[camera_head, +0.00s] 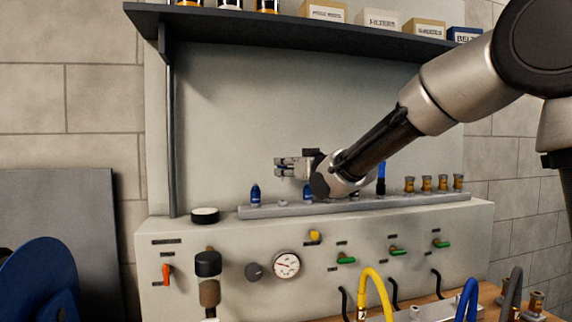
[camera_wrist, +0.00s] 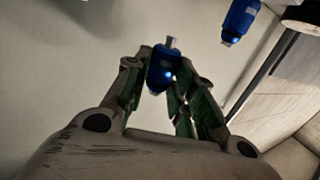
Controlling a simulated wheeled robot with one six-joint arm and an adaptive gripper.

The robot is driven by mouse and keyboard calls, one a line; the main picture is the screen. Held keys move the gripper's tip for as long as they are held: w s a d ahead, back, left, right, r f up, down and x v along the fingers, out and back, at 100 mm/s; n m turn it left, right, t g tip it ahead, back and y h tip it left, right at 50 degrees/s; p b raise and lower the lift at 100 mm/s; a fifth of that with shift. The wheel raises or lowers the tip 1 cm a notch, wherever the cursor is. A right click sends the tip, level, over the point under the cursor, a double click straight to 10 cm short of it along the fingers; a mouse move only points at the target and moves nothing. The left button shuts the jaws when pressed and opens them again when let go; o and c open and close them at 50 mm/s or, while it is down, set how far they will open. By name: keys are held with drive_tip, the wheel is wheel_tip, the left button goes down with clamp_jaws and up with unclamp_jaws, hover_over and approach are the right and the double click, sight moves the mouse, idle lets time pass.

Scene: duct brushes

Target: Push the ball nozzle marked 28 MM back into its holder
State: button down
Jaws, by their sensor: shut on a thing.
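My gripper (camera_head: 284,167) is above the grey rail (camera_head: 400,203), its fingers pointing left. In the wrist view, my gripper (camera_wrist: 160,90) is shut on a blue nozzle (camera_wrist: 161,72) with a pale metal tip. No 28 MM mark can be read. In the head view I cannot make out the held nozzle between the fingers. A blue nozzle (camera_head: 255,194) stands upright at the rail's left end. Another blue piece (camera_head: 308,193) shows just below my wrist, partly hidden. A small pale stub (camera_head: 283,203) sits on the rail between them.
A tall blue piece (camera_head: 381,178) and several brass fittings (camera_head: 427,183) stand further right on the rail. A black round cap (camera_head: 205,215) lies left of the rail. A dark shelf (camera_head: 300,28) with boxes overhangs the back. Below are a gauge (camera_head: 286,264) and green-handled valves.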

drive_tip(key=shift+f, duration=0.15)
drive_tip(key=shift+f, duration=2.8)
drive_tip(key=shift+f, duration=0.55)
drive_tip(key=c, duration=1.1)
unclamp_jaws()
drive_tip(key=shift+s+d, duration=0.1)
drive_tip(key=v, duration=1.2)
drive_tip(key=shift+r, duration=0.1)
